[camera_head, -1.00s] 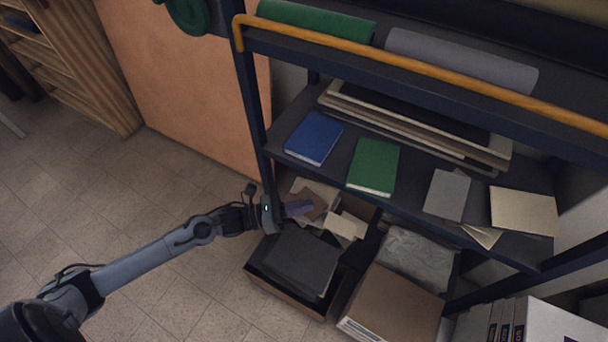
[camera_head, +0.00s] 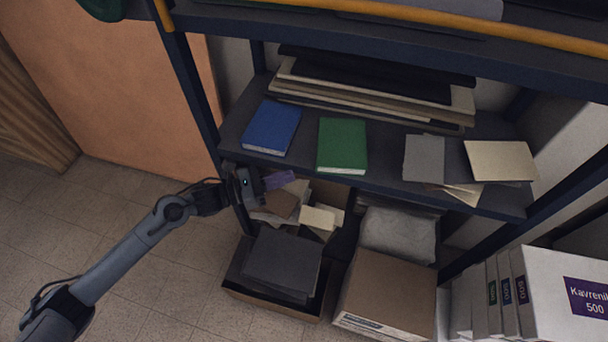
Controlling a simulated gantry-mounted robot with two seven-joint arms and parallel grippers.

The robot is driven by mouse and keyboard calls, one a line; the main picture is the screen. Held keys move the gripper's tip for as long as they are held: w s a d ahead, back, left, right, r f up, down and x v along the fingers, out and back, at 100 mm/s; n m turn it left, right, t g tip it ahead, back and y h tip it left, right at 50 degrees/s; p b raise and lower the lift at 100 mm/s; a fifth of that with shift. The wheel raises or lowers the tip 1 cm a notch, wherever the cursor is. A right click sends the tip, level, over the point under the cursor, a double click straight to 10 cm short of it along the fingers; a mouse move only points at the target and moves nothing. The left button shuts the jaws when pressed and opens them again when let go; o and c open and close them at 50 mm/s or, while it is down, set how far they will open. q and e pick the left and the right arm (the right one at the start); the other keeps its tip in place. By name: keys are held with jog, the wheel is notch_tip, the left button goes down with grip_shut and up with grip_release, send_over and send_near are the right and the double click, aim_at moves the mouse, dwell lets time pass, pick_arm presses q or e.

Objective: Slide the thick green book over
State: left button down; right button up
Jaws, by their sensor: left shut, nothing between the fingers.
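The thick green book (camera_head: 342,144) lies flat on the middle shelf (camera_head: 388,182), near its front edge. A blue book (camera_head: 272,127) lies to its left with a gap of bare shelf between them. My left gripper (camera_head: 278,180) is shut and empty, with its purple fingers pointing right. In the picture it shows below the blue book, by the shelf's front left corner, apart from the green book. My right gripper is not in view.
A grey book (camera_head: 424,158) and a beige one (camera_head: 500,161) lie to the right. Flat boards (camera_head: 375,100) are stacked behind. A dark post (camera_head: 190,85) stands at the left. Below are an open box of dark sheets (camera_head: 282,262) and a closed carton (camera_head: 388,292).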

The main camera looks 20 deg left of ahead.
aim_at(316, 169)
pick_arm(q)
jog(key=b+x, duration=0.1)
jog(key=x, duration=0.4)
jog(key=shift+b, duration=0.3)
jog(key=shift+w+d, duration=0.2)
jog(key=shift+d, duration=0.05)
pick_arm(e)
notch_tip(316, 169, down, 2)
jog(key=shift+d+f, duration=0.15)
